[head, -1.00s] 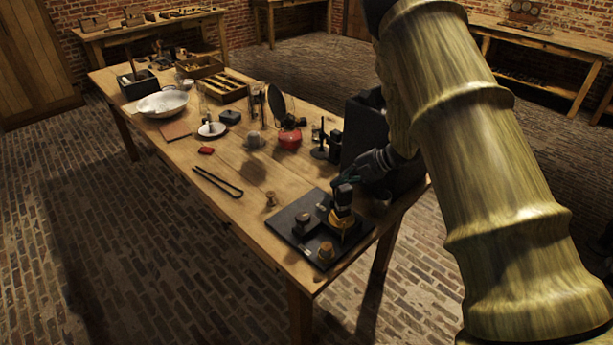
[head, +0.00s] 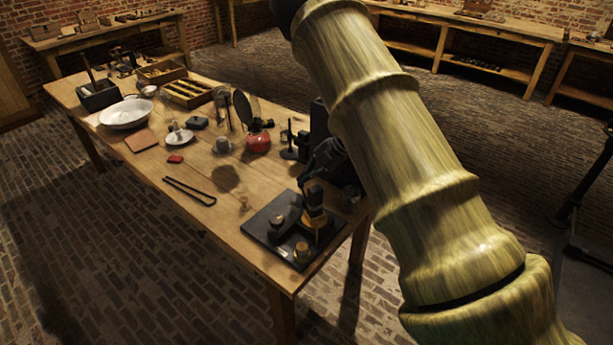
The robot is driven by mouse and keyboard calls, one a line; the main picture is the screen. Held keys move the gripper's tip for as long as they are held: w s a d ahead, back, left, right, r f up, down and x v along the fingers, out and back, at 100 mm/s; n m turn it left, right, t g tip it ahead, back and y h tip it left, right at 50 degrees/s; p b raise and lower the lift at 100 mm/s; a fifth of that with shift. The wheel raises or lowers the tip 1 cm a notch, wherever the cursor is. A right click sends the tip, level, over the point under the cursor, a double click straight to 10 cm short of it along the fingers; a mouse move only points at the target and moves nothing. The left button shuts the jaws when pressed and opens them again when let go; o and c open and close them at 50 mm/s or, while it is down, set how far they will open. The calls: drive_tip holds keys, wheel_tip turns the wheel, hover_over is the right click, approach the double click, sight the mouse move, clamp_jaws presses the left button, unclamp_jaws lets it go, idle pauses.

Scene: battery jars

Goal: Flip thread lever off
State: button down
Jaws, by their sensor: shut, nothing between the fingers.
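A black base plate (head: 262,222) lies at the near right corner of the wooden table. On it stand a dark upright piece with a brass-yellow part (head: 315,215) and short round knobs, one of them brass-topped (head: 301,250). I cannot make out which small part is the thread lever or how it is set. My gripper (head: 309,180) is dark and small in the head view, just behind and above the upright piece. It is shut and empty, and partly hidden by my arm. I cannot tell whether it touches the device.
Tongs (head: 188,191) and a small spool (head: 244,202) lie left of the plate. A red pot (head: 258,142), a dark stand (head: 289,150) and a dark box (head: 319,120) are behind. A white bowl (head: 126,113) stands farther back. The table's near left edge is bare.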

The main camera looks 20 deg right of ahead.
drive_tip(key=shift+r, duration=0.15)
wheel_tip(320, 180, up, 10)
idle(0.8)
idle(0.4)
